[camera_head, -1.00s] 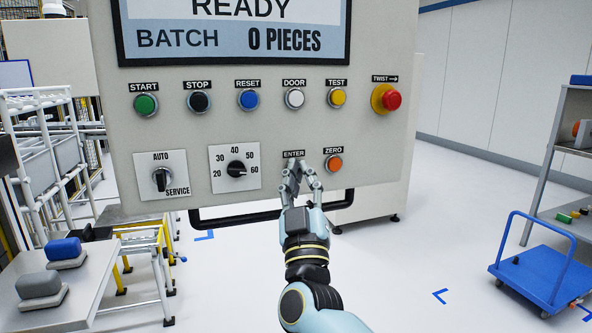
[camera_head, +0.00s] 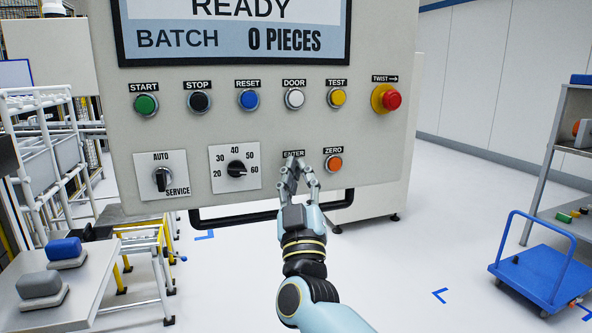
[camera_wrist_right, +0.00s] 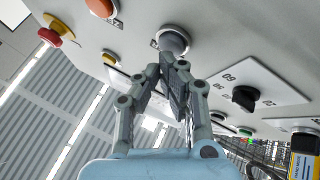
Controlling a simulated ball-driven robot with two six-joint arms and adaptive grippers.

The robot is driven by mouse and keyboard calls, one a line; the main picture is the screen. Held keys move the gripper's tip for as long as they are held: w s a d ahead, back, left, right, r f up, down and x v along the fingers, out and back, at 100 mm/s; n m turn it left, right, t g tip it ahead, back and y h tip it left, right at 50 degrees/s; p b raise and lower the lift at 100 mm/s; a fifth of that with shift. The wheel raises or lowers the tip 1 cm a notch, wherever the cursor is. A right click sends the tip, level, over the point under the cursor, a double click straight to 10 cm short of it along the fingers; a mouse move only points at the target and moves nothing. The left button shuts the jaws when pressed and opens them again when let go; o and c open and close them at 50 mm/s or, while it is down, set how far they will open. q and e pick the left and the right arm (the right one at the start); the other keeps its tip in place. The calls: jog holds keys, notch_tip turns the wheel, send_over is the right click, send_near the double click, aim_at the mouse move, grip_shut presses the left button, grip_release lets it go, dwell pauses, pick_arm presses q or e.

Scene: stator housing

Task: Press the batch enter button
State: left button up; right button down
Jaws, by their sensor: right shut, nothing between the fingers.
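The control panel (camera_head: 120,115) faces me, with a display reading READY and BATCH 0 PIECES. The ENTER label (camera_head: 293,154) sits low on the panel, left of the orange ZERO button (camera_head: 334,163). The enter button is hidden behind my fingers in the head view. In the right wrist view it shows as a grey round button (camera_wrist_right: 174,40) just beyond the fingertips. My right gripper (camera_head: 297,164) is shut and empty, its tips at the enter button; I cannot tell whether they touch it. It also shows in the right wrist view (camera_wrist_right: 174,64). My left gripper is not in view.
Start (camera_head: 145,105), stop, reset, door and test buttons line the row above, with a red twist knob (camera_head: 391,99) at right. A speed dial (camera_head: 237,168) is left of ENTER. A black handle bar (camera_head: 240,218) runs below. A blue cart (camera_head: 545,275) stands at right.

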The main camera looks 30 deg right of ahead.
jog(key=shift+w+d, duration=0.1)
jog(key=shift+w, duration=0.25)
dwell(0.3)
jog(key=shift+s, duration=0.1)
jog(key=shift+s+a+p, duration=0.25)
jog(key=shift+s+p, duration=0.25)
jog(key=shift+s, duration=0.3)
jog(key=s+a+p, duration=0.1)
jog(key=s+p, duration=0.1)
jog(key=s, duration=0.4)
jog(key=shift+a+p, duration=0.3)
jog(key=shift+p, duration=0.05)
jog(key=shift+w, duration=0.1)
